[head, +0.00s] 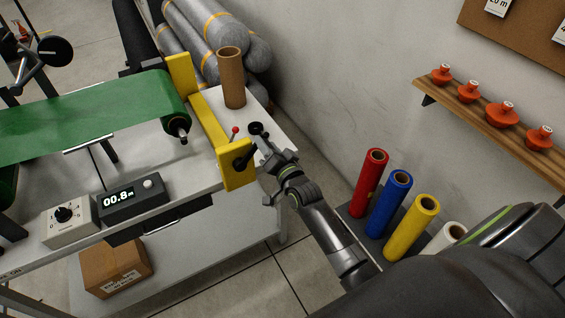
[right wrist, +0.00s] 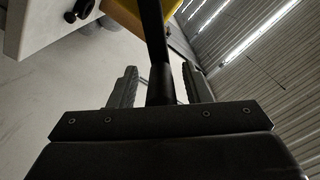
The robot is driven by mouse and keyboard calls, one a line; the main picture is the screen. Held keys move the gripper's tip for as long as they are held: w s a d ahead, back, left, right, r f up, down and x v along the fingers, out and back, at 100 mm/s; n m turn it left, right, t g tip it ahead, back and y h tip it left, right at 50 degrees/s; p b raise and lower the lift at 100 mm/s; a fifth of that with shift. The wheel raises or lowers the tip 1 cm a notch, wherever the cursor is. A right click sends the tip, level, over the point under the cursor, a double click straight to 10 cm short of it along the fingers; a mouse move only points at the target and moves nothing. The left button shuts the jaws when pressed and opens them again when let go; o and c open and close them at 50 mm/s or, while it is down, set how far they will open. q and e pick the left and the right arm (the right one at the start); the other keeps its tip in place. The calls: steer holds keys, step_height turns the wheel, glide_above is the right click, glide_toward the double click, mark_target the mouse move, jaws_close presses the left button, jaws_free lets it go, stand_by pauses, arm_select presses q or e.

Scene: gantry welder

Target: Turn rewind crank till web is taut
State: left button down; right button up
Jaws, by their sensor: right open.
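The green web (head: 90,118) runs across the bench from the left to a roller at its right end, and looks fairly flat. The black rewind crank (head: 242,161) is mounted on a yellow plate (head: 232,178), with a black knob (head: 256,128) close above it. My right gripper (head: 266,150) is at the crank, its jaws partly hidden in the head view. In the right wrist view my right gripper (right wrist: 158,88) is open, with a black bar (right wrist: 156,55) between its fingers and space on both sides. I do not see my left gripper.
A counter box (head: 132,200) reading 00.8 and a dial box (head: 68,222) stand at the bench front. A cardboard tube (head: 231,78) stands behind the yellow plate. Red, blue, yellow and white rolls (head: 388,204) stand right of my forearm, near the wall.

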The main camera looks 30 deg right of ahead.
steer(key=s+b, duration=0.6)
steer(key=s, duration=1.1)
steer(key=shift+d, duration=0.3)
steer(key=s+d+f+n+g, duration=0.1)
steer(key=s+f+g, duration=0.15)
steer(key=f, duration=0.85)
steer(key=s+d+f+n+g+h, duration=0.1)
steer(key=s+f+g, duration=0.15)
steer(key=f, duration=0.75)
steer(key=s+d+f+n+g, duration=0.1)
steer(key=s+f+n+g, duration=0.15)
steer(key=f, duration=0.85)
steer(key=s+d+f+n+g, duration=0.1)
steer(key=s+f+g, duration=0.3)
steer(key=s+f, duration=0.6)
steer(key=s+d+f+n+g, duration=0.1)
steer(key=s+f+n+g, duration=0.2)
steer(key=s+f, duration=0.7)
steer(key=s+g, duration=0.2)
steer(key=s, duration=0.6)
steer(key=shift+s+f+h, duration=0.25)
steer(key=shift+f+h, duration=0.05)
steer(key=shift+c, duration=0.4)
